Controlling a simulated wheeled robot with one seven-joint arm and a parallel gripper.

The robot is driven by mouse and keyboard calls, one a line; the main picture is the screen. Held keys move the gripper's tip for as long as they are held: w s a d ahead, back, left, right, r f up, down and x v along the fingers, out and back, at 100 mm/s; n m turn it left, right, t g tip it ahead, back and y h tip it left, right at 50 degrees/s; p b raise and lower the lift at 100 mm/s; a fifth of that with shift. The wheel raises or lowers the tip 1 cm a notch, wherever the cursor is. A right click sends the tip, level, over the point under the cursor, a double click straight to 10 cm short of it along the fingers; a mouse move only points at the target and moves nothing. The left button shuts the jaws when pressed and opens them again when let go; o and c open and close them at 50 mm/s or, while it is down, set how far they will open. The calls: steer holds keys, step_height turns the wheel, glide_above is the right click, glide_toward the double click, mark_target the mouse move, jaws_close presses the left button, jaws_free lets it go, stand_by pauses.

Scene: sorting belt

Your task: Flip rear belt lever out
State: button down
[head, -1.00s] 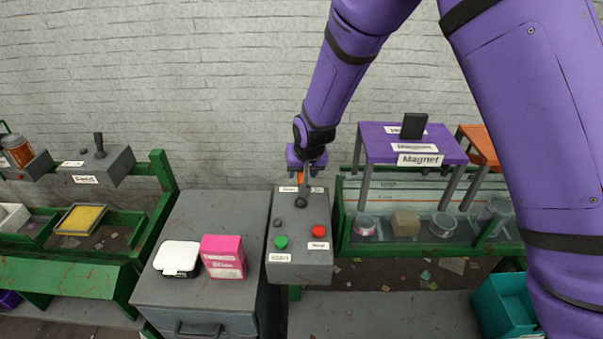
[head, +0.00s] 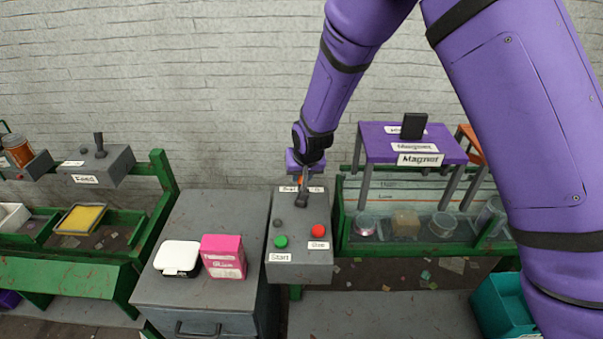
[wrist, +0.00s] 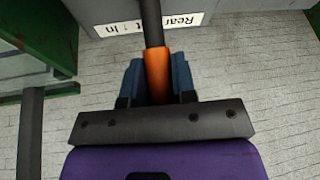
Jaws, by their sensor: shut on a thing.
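The grey control box (head: 287,208) stands in the middle of the head view. A dark lever (head: 301,198) rises near its rear edge. My gripper (head: 302,179) is just behind and above the box, shut on the lever's orange grip. In the wrist view the orange grip (wrist: 158,73) sits between the two blue-grey fingers of my gripper (wrist: 157,78). The lever's dark stem runs on to the box, past a label (wrist: 170,25) reading "Rear" and "In" with an arrow. The gripper hides part of the lever top in the head view.
The box also carries a green button (head: 281,242), a red button (head: 319,231) and a small dark knob (head: 277,223). A pink box (head: 223,257) stands on the grey cabinet (head: 195,211) to the left. A purple magnet stand (head: 378,141) is close on the right.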

mark_target(299, 182)
steer(key=shift+s, duration=0.15)
steer(key=shift+s+r+t, duration=0.2)
steer(key=shift+s+t, duration=0.45)
steer(key=shift+t, duration=0.25)
steer(key=shift+s+r+t, duration=0.15)
steer(key=shift+s+t, duration=0.5)
steer(key=shift+t, duration=0.25)
steer(key=s+t, duration=0.2)
steer(key=shift+n+t, duration=0.3)
steer(key=shift+s+f+t, duration=0.2)
steer(key=shift+s+t, duration=0.6)
steer(key=shift+t, duration=0.4)
steer(key=c, duration=0.9)
jaws_free()
steer(key=shift+s, duration=0.1)
steer(key=v, duration=1)
steer(key=shift+s+d, duration=0.25)
steer(key=shift+s, duration=0.05)
